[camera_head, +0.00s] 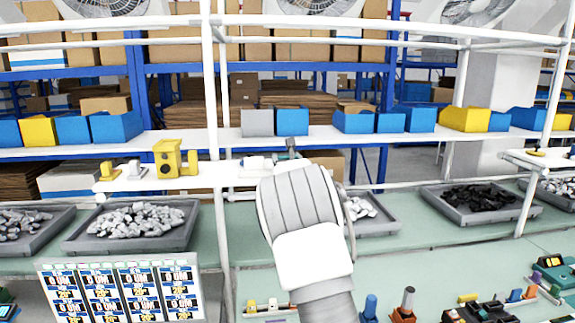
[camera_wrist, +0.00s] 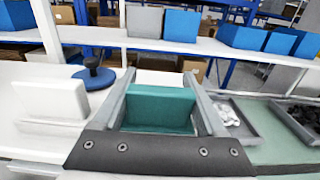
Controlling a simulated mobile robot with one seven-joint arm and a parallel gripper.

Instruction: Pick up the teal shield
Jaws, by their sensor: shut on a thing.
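The teal shield (camera_wrist: 158,108) is a block-like teal piece that sits between the two fingers of my gripper (camera_wrist: 162,100) in the wrist view. My gripper is shut on it, with a grey finger along each side. The shield's underside is hidden by the dark gripper body in front. There the arm's end reaches up to the edge of the white shelf (camera_head: 225,176).
In the wrist view a white block (camera_wrist: 50,105) and a blue round base with a dark knob (camera_wrist: 94,74) stand to the left. In the head view a yellow device (camera_head: 167,158) stands on the shelf. Trays of grey pieces (camera_head: 70,245) and dark pieces (camera_head: 437,208) lie on the green bench.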

